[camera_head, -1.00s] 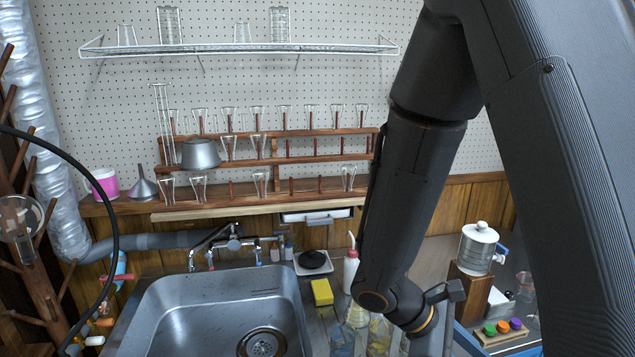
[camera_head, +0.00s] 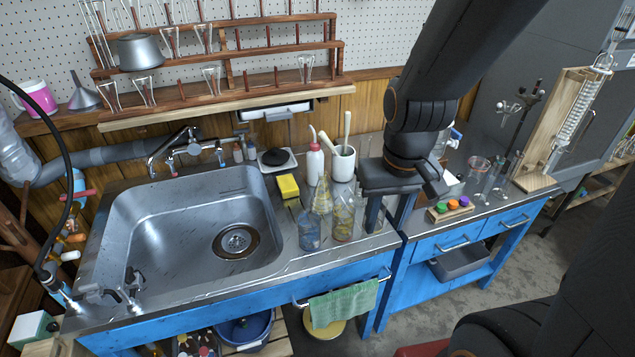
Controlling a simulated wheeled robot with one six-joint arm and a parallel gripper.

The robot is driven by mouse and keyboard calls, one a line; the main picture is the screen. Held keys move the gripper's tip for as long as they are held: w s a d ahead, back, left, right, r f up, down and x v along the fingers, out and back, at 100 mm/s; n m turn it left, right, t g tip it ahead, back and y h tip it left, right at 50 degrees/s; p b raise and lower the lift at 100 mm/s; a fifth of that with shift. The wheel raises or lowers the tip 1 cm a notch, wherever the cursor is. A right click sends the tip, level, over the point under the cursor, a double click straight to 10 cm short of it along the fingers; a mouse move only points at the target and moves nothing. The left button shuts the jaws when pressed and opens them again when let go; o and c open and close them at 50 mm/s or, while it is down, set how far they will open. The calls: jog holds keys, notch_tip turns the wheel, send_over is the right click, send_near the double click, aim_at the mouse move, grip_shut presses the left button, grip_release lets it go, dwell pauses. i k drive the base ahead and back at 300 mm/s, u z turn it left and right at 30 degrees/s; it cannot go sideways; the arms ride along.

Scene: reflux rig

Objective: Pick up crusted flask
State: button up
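Several stained glass vessels stand on the counter right of the sink. A flask with yellow-brown residue (camera_head: 344,222) looks crusted. A flask with blue residue (camera_head: 309,234) stands to its left, and a yellowish conical flask (camera_head: 322,196) stands behind them. Which one is the crusted flask is not certain. My gripper (camera_head: 389,222) points down just right of these vessels, with its two fingers apart. Another glass vessel is partly hidden behind the left finger. I see nothing clearly held.
A sink (camera_head: 190,235) lies to the left. A yellow sponge (camera_head: 288,187), a white squeeze bottle (camera_head: 314,165) and a white mortar with pestle (camera_head: 343,163) stand behind the flasks. A rack with coloured caps (camera_head: 450,208) is to the right. A green towel (camera_head: 343,302) hangs in front.

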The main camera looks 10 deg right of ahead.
aim_at(323, 201)
jog(key=z, duration=2.5)
jog(key=k, duration=0.55)
jog(key=u, duration=1.25)
